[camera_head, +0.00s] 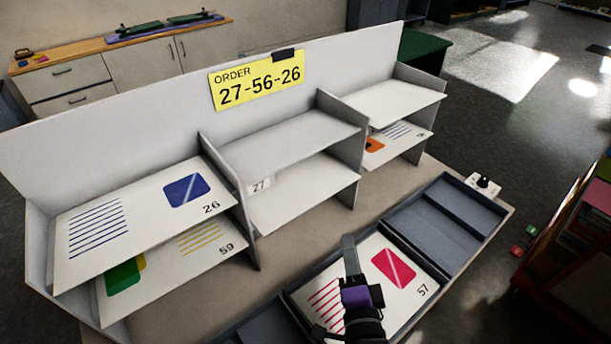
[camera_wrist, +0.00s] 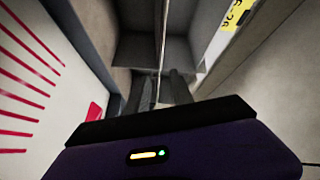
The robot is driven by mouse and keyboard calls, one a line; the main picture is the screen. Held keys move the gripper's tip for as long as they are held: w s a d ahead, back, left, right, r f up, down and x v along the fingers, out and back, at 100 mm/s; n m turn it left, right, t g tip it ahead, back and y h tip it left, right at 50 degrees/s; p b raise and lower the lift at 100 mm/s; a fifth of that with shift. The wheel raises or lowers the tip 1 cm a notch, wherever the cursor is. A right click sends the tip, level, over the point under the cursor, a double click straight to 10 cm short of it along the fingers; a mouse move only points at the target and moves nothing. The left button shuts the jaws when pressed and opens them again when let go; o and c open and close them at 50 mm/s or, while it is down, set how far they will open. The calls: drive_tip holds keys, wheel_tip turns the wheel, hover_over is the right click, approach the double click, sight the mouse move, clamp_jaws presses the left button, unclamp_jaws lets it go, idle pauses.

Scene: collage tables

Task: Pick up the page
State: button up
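My gripper (camera_head: 348,240) reaches level toward the shelf's middle bay, above the tray. In the wrist view its two fingers (camera_wrist: 158,90) stand apart, with a thin pale edge between them in line of sight; I cannot tell whether it is inside the grip. A red-marked page 57 (camera_head: 393,268) lies in the tray, partly hidden by my gripper; its stripes show in the wrist view (camera_wrist: 25,85). Page 26 (camera_head: 150,215) with a blue patch lies on the upper left shelf, page 59 (camera_head: 190,260) below it.
The yellow order sign (camera_head: 257,80) reads 27-56-26. An orange-marked page (camera_head: 395,140) lies on the lower right shelf, its number too small to read surely. The dark tray (camera_head: 455,215) has an empty right compartment. Upright dividers (camera_head: 230,190) separate the bays.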

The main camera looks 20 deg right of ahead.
drive_tip(key=m+g+y, duration=0.1)
drive_tip(key=m, duration=0.1)
approach(317, 202)
drive_tip(key=w, duration=0.2)
drive_tip(key=x, duration=0.8)
drive_tip(key=shift+s+d+f, duration=0.1)
drive_tip(key=shift+d+f, duration=0.15)
clamp_jaws()
